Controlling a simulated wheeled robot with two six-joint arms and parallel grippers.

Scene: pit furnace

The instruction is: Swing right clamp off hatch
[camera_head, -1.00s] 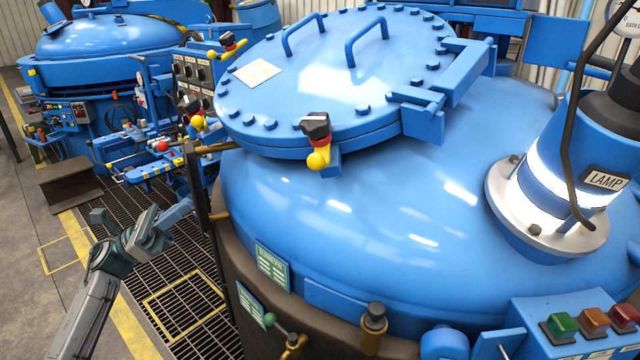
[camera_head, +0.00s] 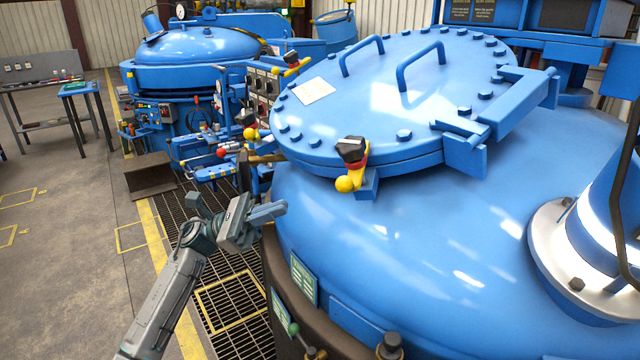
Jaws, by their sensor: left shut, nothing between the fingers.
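The round blue hatch (camera_head: 370,105) lies shut on the big blue vessel, with bolts around its rim. The rightmost clamp (camera_head: 352,152), dark-headed with a yellow ball-ended handle, sits at the hatch's near edge over a blue bracket. A similar clamp (camera_head: 291,64) sits at the hatch's far left edge. Another dark and yellow clamp-like piece (camera_head: 248,128) shows at the left edge. My left gripper (camera_head: 284,208) is shut and empty, beside the vessel's left wall, below and left of the rightmost clamp and apart from it. My right gripper is out of view.
A blue hinge arm (camera_head: 510,105) reaches the hatch from the right. A red-knobbed blue bench (camera_head: 205,170) and a second vessel (camera_head: 195,55) are behind left. Grating and open floor (camera_head: 75,270) lie left.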

